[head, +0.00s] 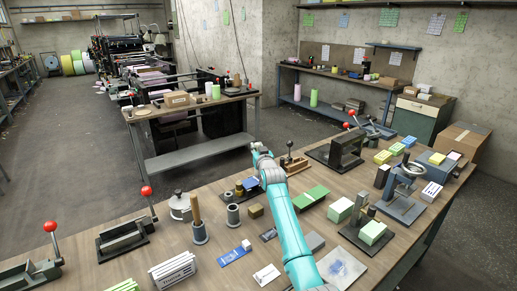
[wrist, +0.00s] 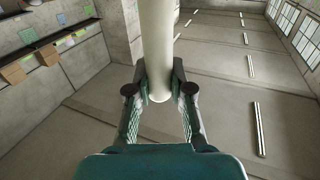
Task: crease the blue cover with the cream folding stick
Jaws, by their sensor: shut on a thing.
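The cream folding stick (wrist: 158,45) fills the top middle of the wrist view as a thick pale rod, its rounded lower end showing. My gripper (wrist: 159,88) is shut on it, with one finger on each side; the far end runs out of the picture. In the head view my teal arm reaches up from the bottom edge, and I cannot make out the gripper or the stick there. A flat blue piece with a white patch, seemingly the blue cover (head: 231,256), lies on the wooden bench left of my arm.
The bench (head: 205,263) is crowded. A wooden-handled tool (head: 198,222) stands upright left of my arm. A green folder (head: 310,197), a press with a handwheel (head: 405,190) and red-knobbed levers stand around. A metal plate (head: 341,268) lies right of my arm.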

